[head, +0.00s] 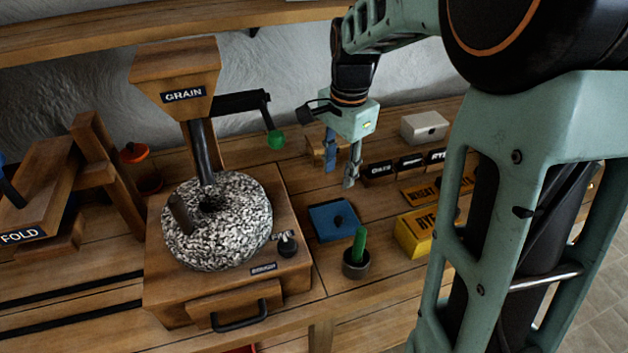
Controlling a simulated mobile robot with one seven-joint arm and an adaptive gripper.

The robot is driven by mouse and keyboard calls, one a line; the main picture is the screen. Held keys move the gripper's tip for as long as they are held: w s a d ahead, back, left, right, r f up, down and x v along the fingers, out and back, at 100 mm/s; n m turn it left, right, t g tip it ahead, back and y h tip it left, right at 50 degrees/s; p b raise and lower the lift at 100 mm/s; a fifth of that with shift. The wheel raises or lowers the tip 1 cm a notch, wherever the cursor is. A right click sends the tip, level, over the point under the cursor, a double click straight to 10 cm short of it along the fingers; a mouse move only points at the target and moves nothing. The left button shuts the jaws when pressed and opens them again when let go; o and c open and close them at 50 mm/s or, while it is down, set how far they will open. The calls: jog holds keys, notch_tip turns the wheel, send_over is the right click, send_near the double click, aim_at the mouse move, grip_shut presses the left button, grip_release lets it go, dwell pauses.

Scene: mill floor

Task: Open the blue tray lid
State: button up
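The blue tray lid (322,213) is a flat blue square with a small dark knob on its upper side, on the bench right of the millstone. It looks closed, lying flat. My gripper (339,178) points down above and behind the lid, with its two fingers apart and nothing between them. The fingertips are clear of the knob. The tray under the lid is hidden.
A dark cup with a green stick (357,255) stands just in front of the lid. A yellow box (411,238) and labelled blocks (379,171) lie to the right. The speckled millstone (232,243) and green-knobbed crank (275,139) are left. A small wooden block (317,149) is behind my gripper.

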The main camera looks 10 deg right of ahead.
aim_at(339, 218)
jog(key=shift+g, duration=0.5)
jog(key=f, duration=0.4)
jog(key=s+f, duration=0.1)
jog(key=f, duration=0.3)
jog(key=s+f, duration=0.1)
jog(key=f, duration=0.3)
jog(key=shift+d+f, duration=0.1)
jog(key=shift+d, duration=0.05)
grip_shut()
